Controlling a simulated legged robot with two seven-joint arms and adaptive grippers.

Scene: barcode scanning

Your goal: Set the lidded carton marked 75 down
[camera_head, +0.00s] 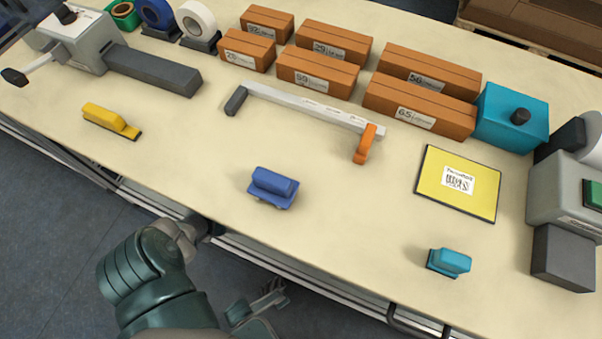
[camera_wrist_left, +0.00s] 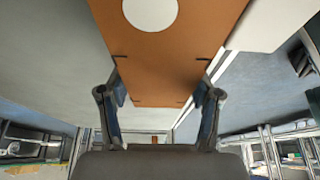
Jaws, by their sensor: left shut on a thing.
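In the left wrist view, an orange-brown carton (camera_wrist_left: 165,65) with a round white mark sits between the fingers of my left gripper (camera_wrist_left: 159,90). My left gripper is shut on its near end. No number shows on this carton, and its far end is cut off by the frame. I cannot make out this carton in the head view. A jointed, finger-like part (camera_head: 262,300) of mine shows low in the head view; it may be my right gripper, but its opening is unclear.
On the table (camera_head: 335,235), several orange cartons (camera_head: 318,72) stand along the back. A yellow barcode mat (camera_head: 483,205), a teal box (camera_head: 513,118), a grey bar with an orange end (camera_head: 366,145), a blue block (camera_head: 272,187) and a teal block (camera_head: 450,262) lie around. The front middle is clear.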

